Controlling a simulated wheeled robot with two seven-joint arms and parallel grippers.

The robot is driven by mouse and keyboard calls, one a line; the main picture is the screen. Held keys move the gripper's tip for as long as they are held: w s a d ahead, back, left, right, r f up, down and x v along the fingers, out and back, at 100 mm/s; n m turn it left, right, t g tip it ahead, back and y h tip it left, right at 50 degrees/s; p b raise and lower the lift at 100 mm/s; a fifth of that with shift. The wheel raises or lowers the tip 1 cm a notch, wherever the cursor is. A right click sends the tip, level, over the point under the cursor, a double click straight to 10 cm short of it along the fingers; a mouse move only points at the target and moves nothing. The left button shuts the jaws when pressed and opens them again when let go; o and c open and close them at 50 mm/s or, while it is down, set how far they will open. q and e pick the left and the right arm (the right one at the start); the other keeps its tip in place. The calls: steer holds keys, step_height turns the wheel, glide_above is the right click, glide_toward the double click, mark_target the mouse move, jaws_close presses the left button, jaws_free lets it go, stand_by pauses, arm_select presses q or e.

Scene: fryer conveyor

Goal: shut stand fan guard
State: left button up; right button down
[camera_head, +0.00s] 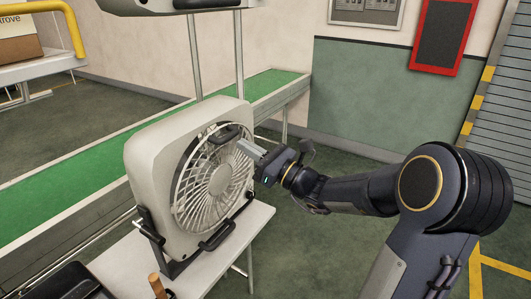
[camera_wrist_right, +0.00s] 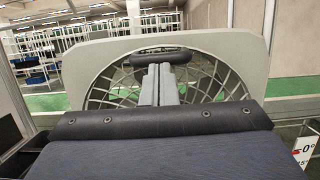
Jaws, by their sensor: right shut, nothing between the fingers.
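A cream stand fan (camera_head: 155,165) with a square housing stands tilted on a small white table, in a dark bracket. Its round guard (camera_head: 213,185) faces right, with a dark handle (camera_head: 225,133) at its upper edge. I cannot tell whether the guard sits flush in the housing. My right gripper (camera_head: 245,147) is shut and empty, its fingertips close to the upper right of the guard. In the right wrist view, the shut fingers (camera_wrist_right: 158,83) point at the guard (camera_wrist_right: 205,85), just below the dark handle (camera_wrist_right: 160,58). Contact is unclear. My left gripper is out of view.
The white table (camera_head: 235,245) has a dark object (camera_head: 70,283) and a brown stick-like piece (camera_head: 157,286) at its near left. A green conveyor (camera_head: 75,190) runs behind the fan. A red-framed panel (camera_head: 442,35) hangs on the wall. Floor right of the table is clear.

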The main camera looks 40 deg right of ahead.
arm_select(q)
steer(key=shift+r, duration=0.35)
arm_select(e)
steer(key=shift+x, duration=0.95)
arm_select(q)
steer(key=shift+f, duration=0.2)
arm_select(e)
steer(key=shift+x, duration=0.9)
